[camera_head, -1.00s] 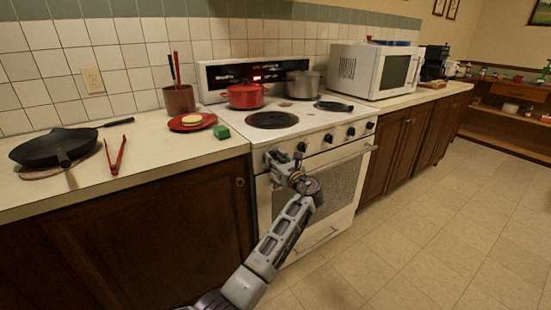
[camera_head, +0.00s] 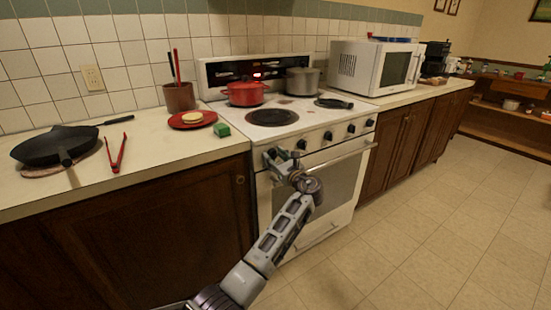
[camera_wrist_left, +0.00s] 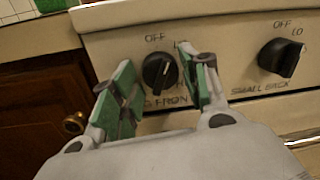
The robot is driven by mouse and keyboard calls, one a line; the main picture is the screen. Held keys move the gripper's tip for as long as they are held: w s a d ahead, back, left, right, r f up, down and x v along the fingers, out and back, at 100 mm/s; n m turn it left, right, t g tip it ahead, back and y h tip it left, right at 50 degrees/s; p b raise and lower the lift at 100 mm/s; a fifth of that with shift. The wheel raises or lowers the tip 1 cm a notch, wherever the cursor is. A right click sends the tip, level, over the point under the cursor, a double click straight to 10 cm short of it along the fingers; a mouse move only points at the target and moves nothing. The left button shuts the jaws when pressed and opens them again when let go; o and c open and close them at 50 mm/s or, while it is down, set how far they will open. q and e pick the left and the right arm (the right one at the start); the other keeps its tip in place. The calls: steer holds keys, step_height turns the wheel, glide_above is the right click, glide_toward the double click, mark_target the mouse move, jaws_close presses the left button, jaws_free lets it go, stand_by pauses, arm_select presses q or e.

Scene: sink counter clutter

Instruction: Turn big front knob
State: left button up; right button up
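The big front knob (camera_wrist_left: 159,72) is a round black knob on the stove's white front panel, with "OFF" above it and a partly hidden label ending in "FRONT" below. My left gripper (camera_wrist_left: 162,68) is open, with one green-padded finger on each side of this knob. Gaps show between knob and fingers, so I see no grip on it. In the head view my left gripper (camera_head: 276,157) is at the left end of the stove's knob row and covers this knob. My right gripper is not in view.
The small back knob (camera_wrist_left: 281,57) is to the right, with more knobs along the panel. The oven handle (camera_head: 335,160) runs below. On the stove are a red pot (camera_head: 245,93) and a grey pot (camera_head: 302,81). A green sponge (camera_head: 222,130) lies on the counter at left.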

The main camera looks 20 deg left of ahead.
arm_select(q)
steer(key=shift+m+b, duration=0.5)
steer(key=shift+m, duration=0.4)
steer(key=shift+m+b, duration=0.75)
steer(key=shift+m, duration=0.15)
steer(key=shift+r+m+b, duration=0.1)
steer(key=shift+m+b, duration=0.2)
steer(key=shift+m, duration=0.1)
